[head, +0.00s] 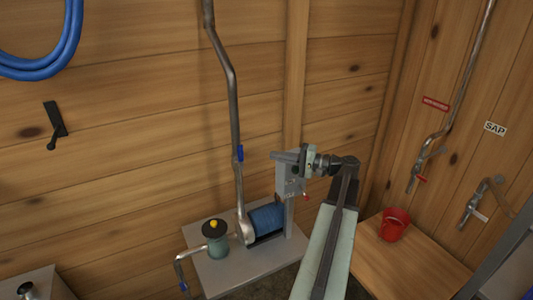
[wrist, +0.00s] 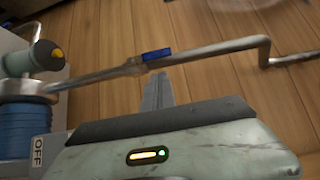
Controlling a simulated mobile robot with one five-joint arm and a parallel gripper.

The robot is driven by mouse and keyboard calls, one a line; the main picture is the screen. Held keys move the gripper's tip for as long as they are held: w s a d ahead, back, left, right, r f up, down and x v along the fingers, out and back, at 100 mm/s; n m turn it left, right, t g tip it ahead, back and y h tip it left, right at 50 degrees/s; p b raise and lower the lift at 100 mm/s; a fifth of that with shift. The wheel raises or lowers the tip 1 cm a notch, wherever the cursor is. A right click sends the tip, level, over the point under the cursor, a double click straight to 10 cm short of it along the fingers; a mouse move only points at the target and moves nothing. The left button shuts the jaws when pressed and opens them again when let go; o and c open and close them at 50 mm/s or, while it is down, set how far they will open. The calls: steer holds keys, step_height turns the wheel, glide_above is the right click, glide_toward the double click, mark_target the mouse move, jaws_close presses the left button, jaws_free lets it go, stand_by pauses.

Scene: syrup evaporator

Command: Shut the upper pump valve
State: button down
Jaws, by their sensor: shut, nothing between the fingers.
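The upper pump valve has a small blue lever (head: 239,153) on the upright metal pipe (head: 232,100) above the pump. In the wrist view the lever (wrist: 157,54) lies along the pipe (wrist: 205,48), nearly in line with it. My gripper (head: 274,155) is right of the lever in the head view, at about its height, with a gap between. In the wrist view its fingers (wrist: 157,92) are closed together, empty, and point toward the pipe just below the lever. I see no contact with the lever.
The blue pump (head: 266,218) stands on a grey bench (head: 250,262), beside a green canister with a yellow knob (head: 214,224). A grey switch box (head: 290,182) is below my gripper. Another blue-handled valve (head: 183,286) is at lower left. A red bucket (head: 394,224) stands at right.

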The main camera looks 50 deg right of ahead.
mark_target(241, 158)
steer(key=x, duration=0.9)
steer(key=shift+d+r+p, duration=0.1)
steer(key=shift+p, duration=0.25)
